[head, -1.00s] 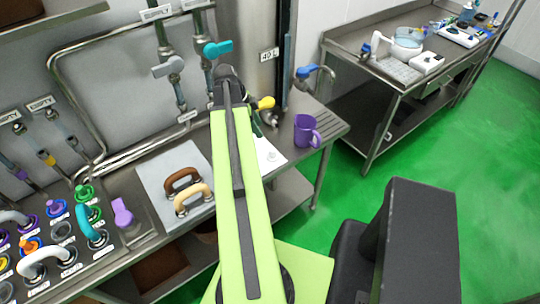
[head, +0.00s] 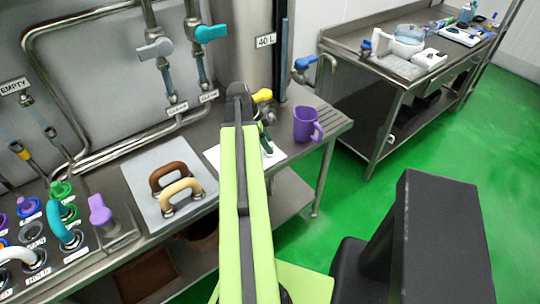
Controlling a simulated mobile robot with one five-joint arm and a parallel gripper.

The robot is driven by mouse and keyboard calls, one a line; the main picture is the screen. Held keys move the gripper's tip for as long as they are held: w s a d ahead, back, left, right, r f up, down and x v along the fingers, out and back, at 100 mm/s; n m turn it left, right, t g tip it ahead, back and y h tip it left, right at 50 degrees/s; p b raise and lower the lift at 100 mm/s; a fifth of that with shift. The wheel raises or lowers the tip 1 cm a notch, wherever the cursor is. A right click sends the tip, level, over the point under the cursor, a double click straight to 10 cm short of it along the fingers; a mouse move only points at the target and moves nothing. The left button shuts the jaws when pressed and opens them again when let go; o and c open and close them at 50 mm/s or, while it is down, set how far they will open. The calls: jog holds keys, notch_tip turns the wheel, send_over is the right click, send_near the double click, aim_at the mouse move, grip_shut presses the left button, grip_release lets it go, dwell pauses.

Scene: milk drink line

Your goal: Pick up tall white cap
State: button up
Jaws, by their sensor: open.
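I cannot make out a tall white cap for certain in the head view. A white sheet (head: 277,158) lies on the steel counter, partly hidden behind my lime-green arm. My arm reaches up the middle of the view, over the counter edge. My gripper does not show; the arm links hide whatever is beyond the dark joint at the arm's far end.
A purple mug (head: 306,122) stands at the counter's right end. Brown (head: 170,172) and cream (head: 182,190) handles lie on a grey board (head: 145,178). Fittings with a purple lever (head: 99,210) are at lower left.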

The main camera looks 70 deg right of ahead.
jog(key=b+x, duration=0.1)
jog(key=x, duration=0.1)
jog(key=shift+f, duration=0.3)
jog(key=shift+r, duration=0.2)
grip_shut()
